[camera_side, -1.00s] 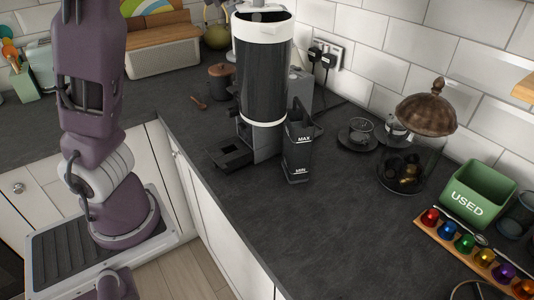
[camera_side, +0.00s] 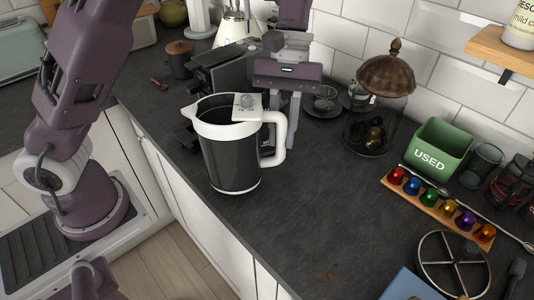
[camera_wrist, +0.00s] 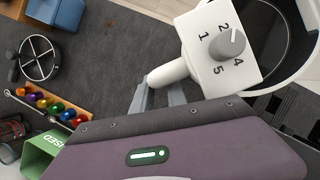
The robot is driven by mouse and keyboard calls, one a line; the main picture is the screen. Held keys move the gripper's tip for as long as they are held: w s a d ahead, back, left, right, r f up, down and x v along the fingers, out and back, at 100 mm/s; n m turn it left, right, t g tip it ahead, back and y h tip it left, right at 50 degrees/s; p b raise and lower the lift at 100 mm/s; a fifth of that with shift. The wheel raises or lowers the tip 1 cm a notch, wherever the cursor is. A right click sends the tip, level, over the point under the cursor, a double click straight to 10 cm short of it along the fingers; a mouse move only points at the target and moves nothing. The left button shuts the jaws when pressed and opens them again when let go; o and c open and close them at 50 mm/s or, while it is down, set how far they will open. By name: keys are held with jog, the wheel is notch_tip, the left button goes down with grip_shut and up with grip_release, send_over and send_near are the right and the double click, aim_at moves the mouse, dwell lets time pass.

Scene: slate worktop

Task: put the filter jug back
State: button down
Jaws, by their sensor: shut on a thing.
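The filter jug (camera_side: 230,157) is dark-bodied with a white rim, base and handle, and is upright in front of the coffee machine. In the wrist view its white lid plate with a numbered grey dial (camera_wrist: 228,44) is at the upper right. My gripper (camera_side: 292,143) is shut on the jug's white handle (camera_side: 277,137), to the right of the body. In the wrist view the fingertips (camera_wrist: 162,92) close around the handle's lower left end. I cannot tell whether the jug's base touches the worktop.
The dark coffee machine (camera_side: 222,77) is close behind the jug. A glass jar with a wooden lid (camera_side: 386,72), a green USED bin (camera_side: 437,150) and a rack of coloured capsules (camera_side: 440,206) are to the right. The worktop (camera_side: 310,215) between is clear.

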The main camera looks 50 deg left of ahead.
aim_at(281, 146)
notch_tip(281, 146, down, 4)
jog(key=shift+r, duration=0.25)
jog(key=c, duration=1.3)
grip_release()
jog(key=v, duration=0.7)
jog(key=shift+w+a+r, duration=0.1)
jog(key=shift+r, duration=0.25)
